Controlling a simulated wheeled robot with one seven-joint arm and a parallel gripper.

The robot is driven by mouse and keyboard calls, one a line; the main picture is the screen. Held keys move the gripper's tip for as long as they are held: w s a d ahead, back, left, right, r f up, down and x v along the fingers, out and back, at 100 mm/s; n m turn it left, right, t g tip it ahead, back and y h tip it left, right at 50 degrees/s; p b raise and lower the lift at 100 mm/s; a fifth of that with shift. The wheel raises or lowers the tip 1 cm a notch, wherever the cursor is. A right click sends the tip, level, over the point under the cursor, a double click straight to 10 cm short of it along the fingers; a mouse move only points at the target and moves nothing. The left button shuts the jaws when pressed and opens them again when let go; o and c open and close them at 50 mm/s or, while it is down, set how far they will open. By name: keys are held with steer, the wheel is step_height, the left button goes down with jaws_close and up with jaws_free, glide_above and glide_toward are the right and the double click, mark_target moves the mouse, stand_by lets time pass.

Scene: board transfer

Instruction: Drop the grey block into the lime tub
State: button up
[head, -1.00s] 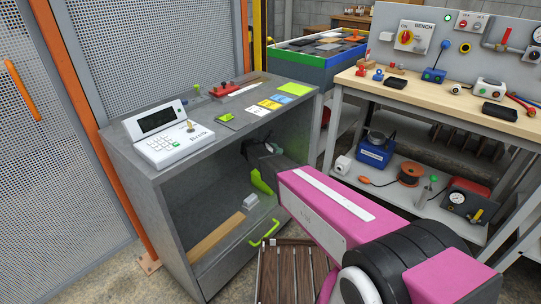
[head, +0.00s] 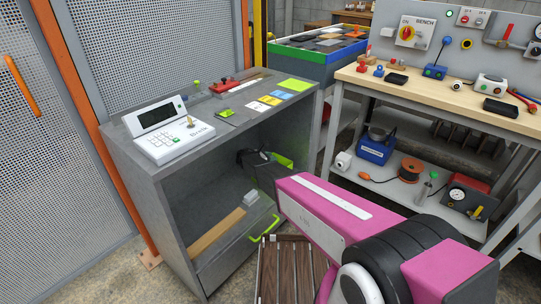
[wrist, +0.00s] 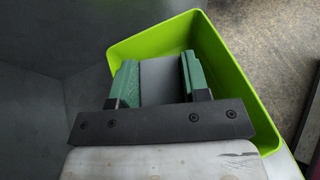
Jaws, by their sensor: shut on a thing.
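The lime tub (wrist: 215,55) lies under and around my gripper (wrist: 155,70) in the wrist view. The gripper's green fingers are shut on the grey block (wrist: 160,82), which is over the tub's opening. How far the block is above the tub floor cannot be told. In the head view, a piece of the lime tub (head: 284,160) shows inside the open cabinet, behind my arm. The rest of the tub is hidden there. My gripper is mostly hidden by the arm in that view, and the block cannot be made out.
The grey cabinet (head: 150,220) has side walls and a top around the opening. A wooden strip (head: 215,232) and a small pale block (head: 250,198) lie low in it. A lime handle (head: 265,231) sticks out in front. A workbench (head: 450,100) stands at the right.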

steer(key=shift+f, duration=0.35)
steer(key=o, duration=1)
steer(key=shift+o, duration=0.2)
steer(key=v, duration=1)
steer(key=shift+s+a+r, duration=0.15)
steer(key=shift+s+a, duration=0.1)
steer(key=shift+s, duration=0.05)
